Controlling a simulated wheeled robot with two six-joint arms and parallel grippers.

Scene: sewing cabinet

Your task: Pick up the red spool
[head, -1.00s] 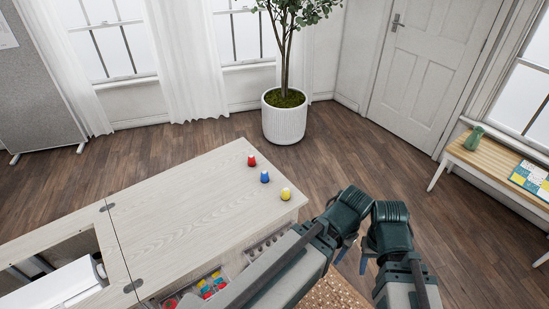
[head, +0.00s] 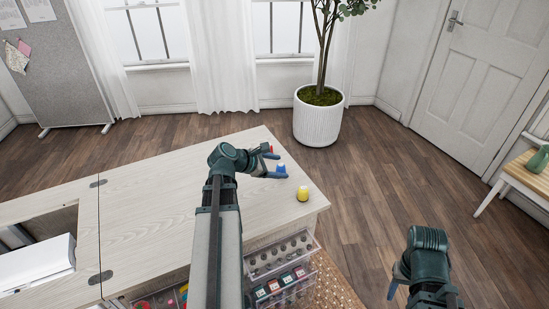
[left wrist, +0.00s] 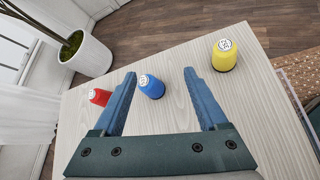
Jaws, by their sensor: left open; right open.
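The red spool (head: 270,149) is mostly hidden behind my left gripper in the head view. In the left wrist view the red spool (left wrist: 100,97) stands upright on the cabinet top, just outside the left-hand finger. My left gripper (head: 274,164) is open and empty over the cabinet top; its fingers also show in the left wrist view (left wrist: 160,73). The blue spool (left wrist: 152,87) appears between those fingers, nearer the left-hand one. My right gripper (head: 394,285) is low at the right, off the cabinet, its fingers partly hidden.
The yellow spool (head: 303,194) stands near the cabinet's right edge. The pale wooden cabinet top (head: 150,205) is otherwise clear on the left. Open clear drawers (head: 283,262) hold small items below its front edge. A potted tree (head: 318,120) stands behind.

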